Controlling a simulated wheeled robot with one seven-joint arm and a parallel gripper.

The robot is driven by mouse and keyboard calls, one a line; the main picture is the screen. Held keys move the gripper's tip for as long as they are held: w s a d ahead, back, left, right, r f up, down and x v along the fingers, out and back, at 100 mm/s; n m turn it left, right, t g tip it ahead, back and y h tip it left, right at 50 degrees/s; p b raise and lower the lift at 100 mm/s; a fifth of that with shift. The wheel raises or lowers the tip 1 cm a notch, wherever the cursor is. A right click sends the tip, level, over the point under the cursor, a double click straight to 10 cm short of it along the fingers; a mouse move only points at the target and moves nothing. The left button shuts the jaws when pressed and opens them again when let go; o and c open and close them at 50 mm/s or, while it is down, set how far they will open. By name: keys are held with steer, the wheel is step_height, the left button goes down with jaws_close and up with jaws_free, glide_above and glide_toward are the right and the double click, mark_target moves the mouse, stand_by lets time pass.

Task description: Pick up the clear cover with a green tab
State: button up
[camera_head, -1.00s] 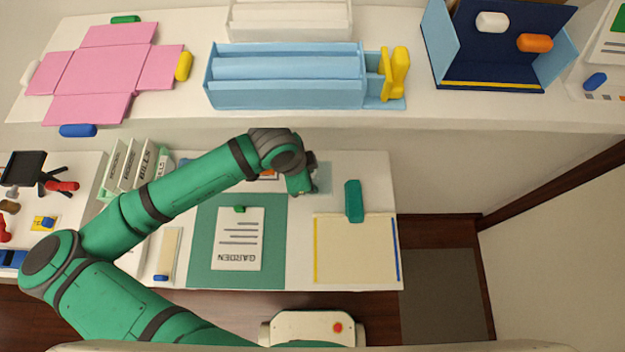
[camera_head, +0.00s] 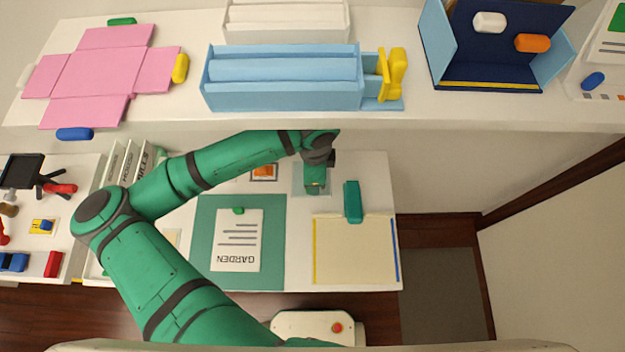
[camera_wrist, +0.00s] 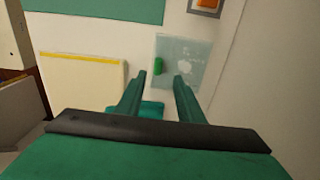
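The clear cover (camera_wrist: 195,60) lies flat on the lower desk, a pale see-through sheet with faint white marks. Its green tab (camera_wrist: 158,66) stands out near its left edge in the wrist view. In the head view the clear cover (camera_head: 298,184) is partly hidden under my gripper (camera_head: 315,188). In the wrist view my gripper (camera_wrist: 161,77) is open, with the green tab in line between its two fingertips. The fingers look apart from the tab; the remaining height is hard to judge.
A teal block (camera_head: 353,202) lies right of the cover, above a cream pad (camera_head: 355,250). A GARDEN sheet (camera_head: 237,245) with a green tab lies on a green mat (camera_head: 273,270). An orange picture card (camera_head: 264,172) is left of the cover. The upper shelf (camera_head: 160,110) overhangs behind.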

steer(key=f, duration=0.3)
steer(key=a+f, duration=0.1)
steer(key=shift+s+f, duration=0.15)
steer(key=shift+s, duration=0.1)
steer(key=shift+f, duration=0.35)
steer(key=shift+d, duration=0.1)
jaws_close()
